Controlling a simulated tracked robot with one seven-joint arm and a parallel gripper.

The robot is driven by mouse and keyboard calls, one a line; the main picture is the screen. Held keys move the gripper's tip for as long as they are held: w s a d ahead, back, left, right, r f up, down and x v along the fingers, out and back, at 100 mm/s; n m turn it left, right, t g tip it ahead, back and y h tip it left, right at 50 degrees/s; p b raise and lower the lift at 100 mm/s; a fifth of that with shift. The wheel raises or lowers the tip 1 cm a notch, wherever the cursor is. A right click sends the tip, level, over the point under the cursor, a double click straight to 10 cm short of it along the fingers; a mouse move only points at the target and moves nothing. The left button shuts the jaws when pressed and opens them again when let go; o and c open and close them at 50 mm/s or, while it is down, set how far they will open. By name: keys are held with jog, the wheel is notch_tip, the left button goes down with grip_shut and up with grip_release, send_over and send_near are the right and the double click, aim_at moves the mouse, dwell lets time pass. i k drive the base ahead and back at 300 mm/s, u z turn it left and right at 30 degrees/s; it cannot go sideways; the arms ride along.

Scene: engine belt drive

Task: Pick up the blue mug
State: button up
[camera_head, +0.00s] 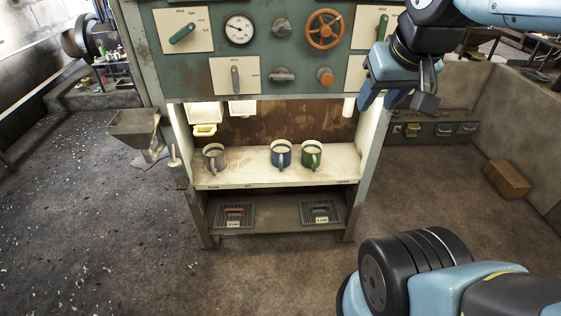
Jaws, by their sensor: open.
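The blue mug (281,155) stands upright on the pale shelf (240,174) of the green metal stand, with its light handle toward me. A green mug (312,156) stands close to its right, and a grey mug (214,158) stands farther to its left. My gripper (396,101) is open and empty at the upper right, pointing down. It is in front of the panel's right side, higher than the mugs and well to their right.
The panel above the shelf carries a gauge (239,30), an orange handwheel (324,29) and several levers. A lower shelf holds two trays with labels. A metal hopper (136,128) is at the stand's left. A brown box (507,179) lies at right. Shelf space left of the blue mug is clear.

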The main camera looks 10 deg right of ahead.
aim_at(280, 149)
jog(key=k, duration=0.55)
jog(key=u, duration=1.3)
jog(key=i, duration=0.1)
jog(key=z, duration=3.3)
jog(key=i, duration=1.1)
jog(key=u, duration=2)
